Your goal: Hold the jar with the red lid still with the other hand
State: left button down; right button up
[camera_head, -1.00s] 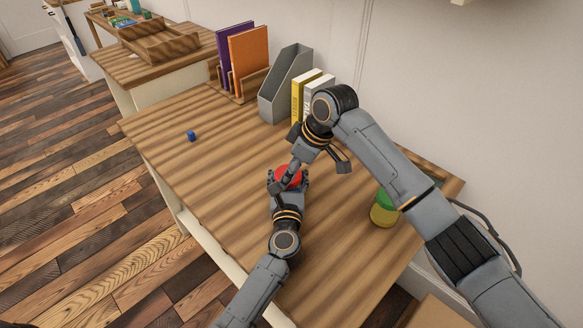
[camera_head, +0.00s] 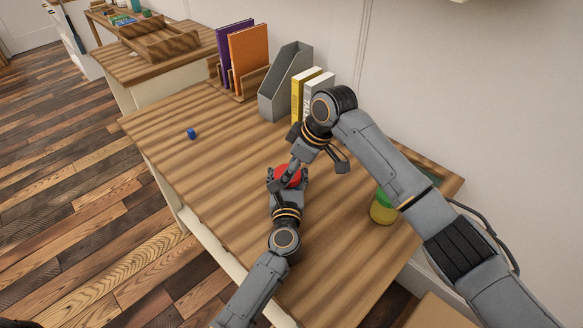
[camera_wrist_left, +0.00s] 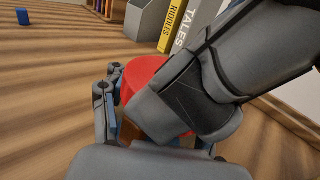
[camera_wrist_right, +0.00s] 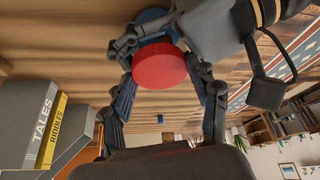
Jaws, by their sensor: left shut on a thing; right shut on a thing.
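The jar with the red lid (camera_head: 291,181) stands near the middle of the desk, with its body mostly hidden by my grippers. My left gripper (camera_head: 287,183) comes in from the front, shut on the jar with a finger on each side. My right gripper (camera_head: 290,171) reaches down from the back right and is shut on the red lid. The lid shows between its fingers in the right wrist view (camera_wrist_right: 159,67). In the left wrist view the lid (camera_wrist_left: 143,72) is partly covered by my right gripper.
A green-lidded jar with yellow contents (camera_head: 382,211) stands to the right, beside my right arm. A grey file holder (camera_head: 284,84), a yellow book (camera_head: 297,99) and a white book (camera_head: 318,88) stand behind. A small blue cube (camera_head: 191,133) lies left. The desk's left is mostly clear.

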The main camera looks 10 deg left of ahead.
jog(key=shift+d+f, duration=0.2)
jog(key=shift+f, duration=0.4)
jog(key=o, duration=0.7)
jog(key=shift+s, duration=0.1)
